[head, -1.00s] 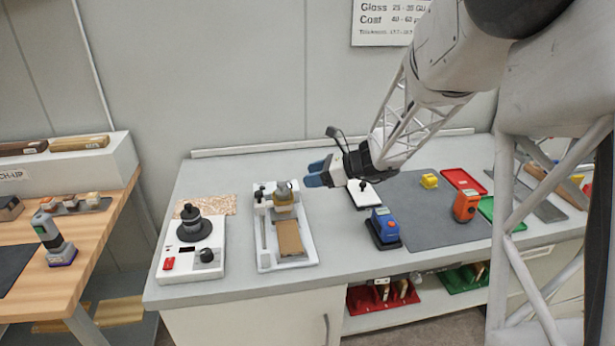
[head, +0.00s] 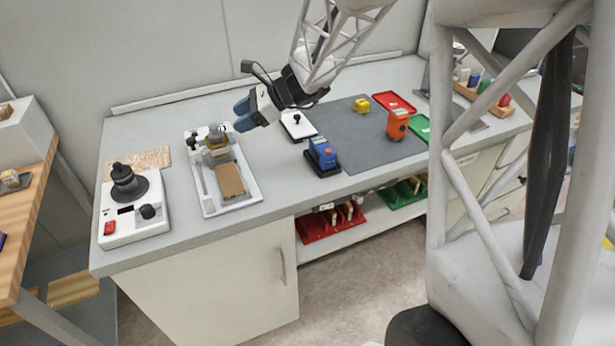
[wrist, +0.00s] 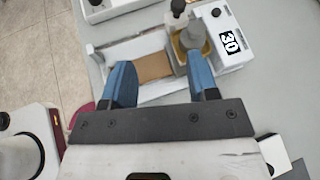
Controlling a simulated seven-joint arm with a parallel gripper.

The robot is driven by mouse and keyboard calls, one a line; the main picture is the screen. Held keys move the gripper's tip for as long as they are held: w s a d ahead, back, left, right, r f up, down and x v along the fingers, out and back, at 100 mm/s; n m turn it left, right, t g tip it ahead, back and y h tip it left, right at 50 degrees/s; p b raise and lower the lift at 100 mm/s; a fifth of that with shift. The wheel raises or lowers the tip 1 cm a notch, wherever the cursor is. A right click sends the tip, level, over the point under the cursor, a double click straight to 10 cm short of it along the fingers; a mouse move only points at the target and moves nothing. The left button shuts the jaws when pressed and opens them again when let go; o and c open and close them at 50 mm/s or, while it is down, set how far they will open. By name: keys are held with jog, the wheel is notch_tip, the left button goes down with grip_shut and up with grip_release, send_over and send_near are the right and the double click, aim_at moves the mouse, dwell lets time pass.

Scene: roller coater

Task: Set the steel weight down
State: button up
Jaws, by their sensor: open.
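A grey knobbed piece that looks like the steel weight (head: 217,138) stands upright at the back of the white roller coater tray (head: 247,196), on a yellowish part. In the wrist view the grey weight (wrist: 192,38) shows just beyond the right fingertip. My gripper (head: 242,116), with blue fingers, is just right of the weight and slightly higher in the head view. The wrist view shows the gripper (wrist: 163,72) open, with nothing held between the fingers. Whether a finger touches the weight cannot be told.
A brown block (head: 230,180) lies in the tray. A white hotplate-like device (head: 133,222) with a dark stacked piece (head: 125,182) stands at left. A blue device (head: 322,156), an orange device (head: 397,124) and a grey mat (head: 362,137) are at right. Bare bench lies between tray and blue device.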

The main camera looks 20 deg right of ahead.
jog(key=s+d+r+n+h, duration=0.1)
jog(key=s+n+h, duration=0.5)
jog(key=s, duration=1.1)
jog(key=s+d+r+n+g+h, duration=0.1)
jog(key=s+r+n+h, duration=0.3)
jog(key=s+n, duration=0.9)
jog(key=s+d+h, duration=0.1)
jog(key=s+h, duration=0.1)
jog(key=s, duration=0.2)
jog(key=shift+s+d+n, duration=0.25)
jog(key=shift+n, duration=0.15)
